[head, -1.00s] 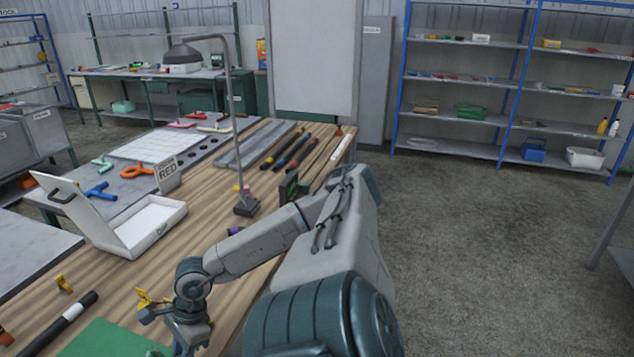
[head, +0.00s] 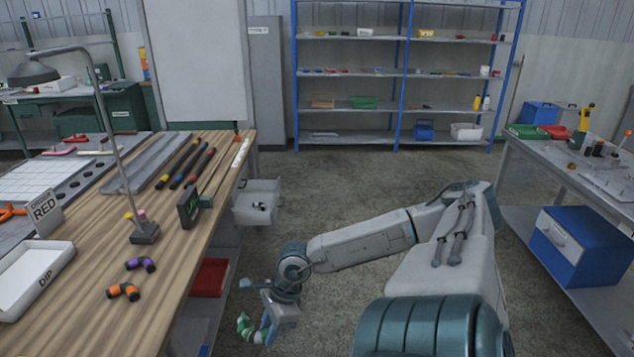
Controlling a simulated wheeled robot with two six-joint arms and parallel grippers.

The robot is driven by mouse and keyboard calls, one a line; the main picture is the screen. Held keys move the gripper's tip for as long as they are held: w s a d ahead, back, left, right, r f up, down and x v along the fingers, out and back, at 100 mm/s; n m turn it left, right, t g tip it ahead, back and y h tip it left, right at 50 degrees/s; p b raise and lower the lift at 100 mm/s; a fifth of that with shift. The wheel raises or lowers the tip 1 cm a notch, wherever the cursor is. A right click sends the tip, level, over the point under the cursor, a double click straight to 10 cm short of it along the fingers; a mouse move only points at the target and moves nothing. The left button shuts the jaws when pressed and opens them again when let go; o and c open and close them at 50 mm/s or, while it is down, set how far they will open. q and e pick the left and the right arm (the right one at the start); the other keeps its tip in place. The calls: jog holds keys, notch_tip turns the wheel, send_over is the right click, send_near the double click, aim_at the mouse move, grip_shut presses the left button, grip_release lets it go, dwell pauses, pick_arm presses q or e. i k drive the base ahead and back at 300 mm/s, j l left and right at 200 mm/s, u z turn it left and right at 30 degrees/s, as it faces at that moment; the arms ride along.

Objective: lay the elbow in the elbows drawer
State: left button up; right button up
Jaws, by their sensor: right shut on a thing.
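My right gripper (head: 262,330) is low in front of the bench's right side, over the floor. It is shut on an elbow (head: 243,324) with green and pale bands, whose far end sticks out left of the jaws. A light grey drawer (head: 248,215) stands pulled out from the bench's right side, with small dark pieces inside. It is beyond my gripper and apart from it. No drawer label is readable, so I cannot tell for sure that it is the elbows drawer. My left gripper is out of view.
On the wooden bench (head: 190,225) lie an orange-and-black elbow (head: 123,291) and a purple-and-black elbow (head: 140,264), near a lamp base (head: 144,233). A red bin (head: 210,278) sits below the bench top. The floor (head: 340,190) beyond my right arm is clear.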

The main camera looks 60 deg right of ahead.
aim_at(264, 200)
jog(key=z, duration=1.55)
jog(key=i+l+z, duration=0.2)
jog(key=i+z, duration=0.55)
jog(key=i, duration=4.2)
jog(key=i+l+u, duration=0.1)
jog(key=i, duration=0.55)
jog(key=i+l+u, duration=0.15)
jog(key=i, duration=0.45)
jog(key=i+u, duration=0.1)
jog(key=u, duration=2.95)
